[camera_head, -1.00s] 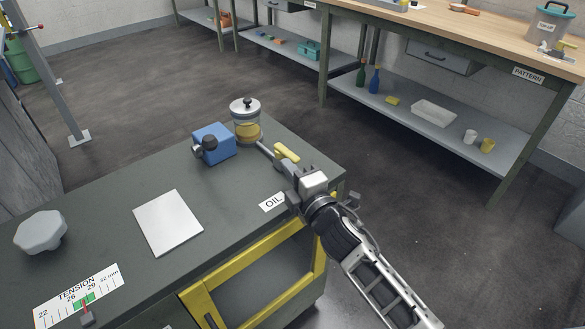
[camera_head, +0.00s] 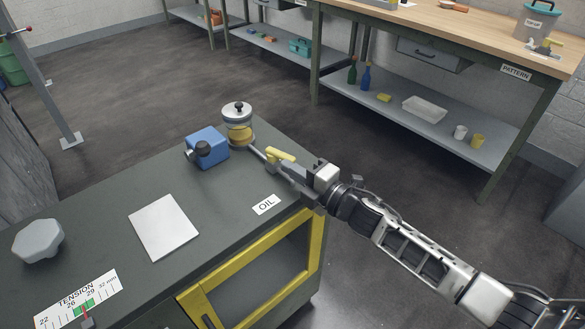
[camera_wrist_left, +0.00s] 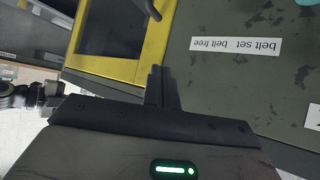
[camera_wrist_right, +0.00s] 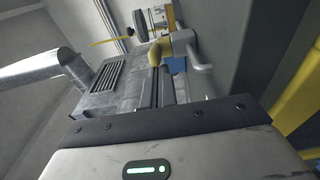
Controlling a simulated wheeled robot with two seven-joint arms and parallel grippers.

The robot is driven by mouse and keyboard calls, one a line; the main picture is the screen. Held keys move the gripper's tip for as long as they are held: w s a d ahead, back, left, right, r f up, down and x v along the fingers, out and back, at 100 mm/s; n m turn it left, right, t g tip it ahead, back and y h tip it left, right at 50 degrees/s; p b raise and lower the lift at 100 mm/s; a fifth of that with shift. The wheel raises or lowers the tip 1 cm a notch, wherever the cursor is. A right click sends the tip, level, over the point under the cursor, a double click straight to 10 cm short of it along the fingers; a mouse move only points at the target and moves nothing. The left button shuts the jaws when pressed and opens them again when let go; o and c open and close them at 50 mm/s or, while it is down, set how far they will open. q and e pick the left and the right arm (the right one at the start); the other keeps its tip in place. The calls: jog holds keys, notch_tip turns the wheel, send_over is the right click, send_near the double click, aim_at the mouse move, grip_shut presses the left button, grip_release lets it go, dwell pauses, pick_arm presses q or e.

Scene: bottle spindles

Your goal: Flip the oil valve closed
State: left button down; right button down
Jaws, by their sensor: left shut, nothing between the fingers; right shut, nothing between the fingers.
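The oil valve's yellow lever (camera_head: 280,155) sits on a thin grey pipe that runs from the oil cup (camera_head: 238,126), a clear-banded jar with amber oil, at the cabinet's far corner. My right gripper (camera_head: 287,169) is shut and empty, with its fingertips close beside the lever. In the right wrist view the lever (camera_wrist_right: 155,54) shows just beyond the fingertips (camera_wrist_right: 158,78); I cannot tell whether they touch. My left gripper (camera_wrist_left: 162,76) is shut and empty in the left wrist view, above the cabinet's yellow-framed front. It is outside the head view.
A blue box (camera_head: 208,148) with a black knob stands left of the oil cup. The OIL label (camera_head: 265,205), a blank pale plate (camera_head: 163,227), a grey knob (camera_head: 38,240) and a tension scale (camera_head: 78,300) lie on the cabinet top. A workbench (camera_head: 450,40) stands behind, across open floor.

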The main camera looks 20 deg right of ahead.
jog(key=shift+w+d+n+y, duration=0.2)
jog(key=shift+d+n+y, duration=0.1)
jog(key=shift+d+y, duration=0.1)
jog(key=shift+w+d+b, duration=0.3)
jog(key=shift+w+d, duration=0.1)
jog(key=shift+d, duration=0.2)
jog(key=shift+w+d+b, duration=0.3)
jog(key=shift+w+d, duration=0.3)
pick_arm(q)
jog(key=shift+w+d, duration=0.15)
jog(key=shift+w, duration=0.1)
jog(key=shift+s, duration=0.1)
pick_arm(e)
jog(key=shift+w+d, duration=0.1)
jog(key=shift+w, duration=0.05)
pick_arm(q)
jog(key=shift+f, duration=0.1)
